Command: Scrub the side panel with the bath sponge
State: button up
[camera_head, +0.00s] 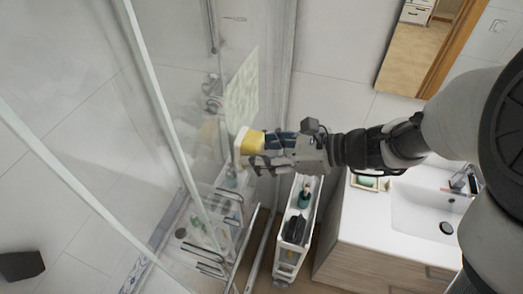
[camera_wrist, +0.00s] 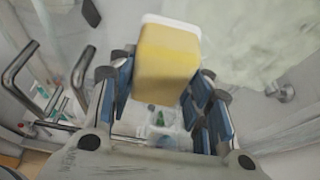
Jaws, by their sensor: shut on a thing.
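The bath sponge (camera_head: 250,142) is a yellow block with a white layer on its far face. My gripper (camera_head: 262,152) is shut on it, with the white face turned toward the glass. In the wrist view the sponge (camera_wrist: 168,62) sits between the blue finger pads. The side panel is the clear shower glass, with a pale greenish smeared patch (camera_head: 242,90) just above the sponge in the head view. The same pale patch (camera_wrist: 240,40) shows behind the sponge in the wrist view. I cannot tell whether the sponge touches the glass.
A narrow white cart (camera_head: 283,256) with bottles stands below my gripper. A vanity with a white sink (camera_head: 425,210) is on the right. Metal bar handles (camera_head: 213,258) show at the lower left of the cart. A wood-framed mirror (camera_head: 415,50) hangs at upper right.

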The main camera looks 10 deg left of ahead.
jog(key=shift+a, duration=0.9)
jog(key=shift+w, duration=0.1)
